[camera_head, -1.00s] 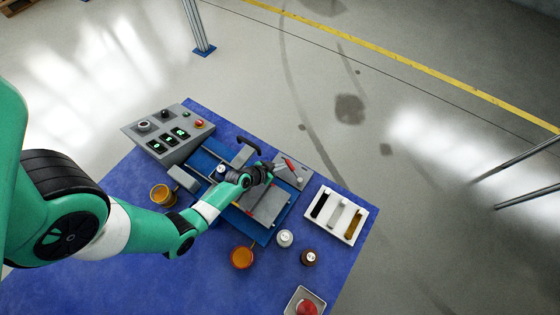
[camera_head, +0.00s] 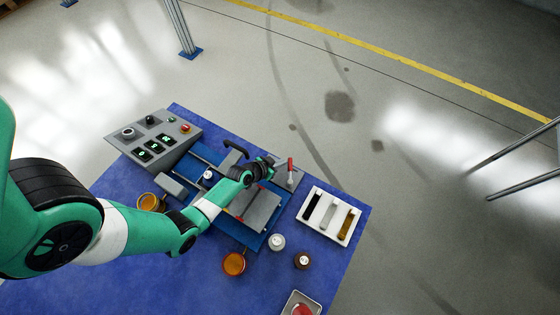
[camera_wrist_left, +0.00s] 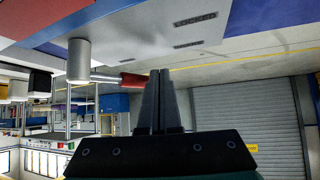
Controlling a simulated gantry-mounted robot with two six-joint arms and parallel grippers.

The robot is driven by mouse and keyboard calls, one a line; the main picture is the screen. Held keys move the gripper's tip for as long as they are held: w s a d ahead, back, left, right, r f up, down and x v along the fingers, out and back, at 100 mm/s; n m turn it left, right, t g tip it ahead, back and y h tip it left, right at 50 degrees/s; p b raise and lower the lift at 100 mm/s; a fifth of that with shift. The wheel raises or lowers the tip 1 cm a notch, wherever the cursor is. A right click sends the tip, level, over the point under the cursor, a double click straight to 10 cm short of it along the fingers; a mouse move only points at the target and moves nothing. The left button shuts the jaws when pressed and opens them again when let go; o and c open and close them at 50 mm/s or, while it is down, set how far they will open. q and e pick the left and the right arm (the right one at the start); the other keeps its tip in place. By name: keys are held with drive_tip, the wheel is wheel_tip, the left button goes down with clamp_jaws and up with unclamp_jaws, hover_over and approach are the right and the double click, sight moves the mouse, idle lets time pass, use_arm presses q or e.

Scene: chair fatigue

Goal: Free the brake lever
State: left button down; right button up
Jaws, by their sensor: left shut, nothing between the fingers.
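The brake lever (camera_head: 290,166) has a red handle and stands on a grey plate (camera_head: 291,182) at the far right end of the grey-and-blue machine. My left gripper (camera_head: 271,162) is just left of the lever. Its two dark fingers are closed together with nothing between them. In the left wrist view the fingers (camera_wrist_left: 160,100) point up, and the red lever handle (camera_wrist_left: 133,80) shows just left of them, beside a grey cylinder (camera_wrist_left: 78,60). I cannot tell whether fingers and handle touch. My right gripper is not in view.
A control box (camera_head: 153,138) with green displays stands at the left. A white tray (camera_head: 352,239) with several strips is at the right. A black curved handle (camera_head: 237,148) rises behind my wrist.

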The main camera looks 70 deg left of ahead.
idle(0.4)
use_arm(q)
drive_tip(key=shift+s+d+r+p, duration=0.15)
drive_tip(key=shift+s+r+p, duration=0.2)
drive_tip(key=shift+r+p, duration=0.05)
drive_tip(key=p+v, duration=0.5)
drive_tip(key=v, duration=0.5)
drive_tip(key=shift+s, duration=0.25)
drive_tip(key=shift+r, duration=0.15)
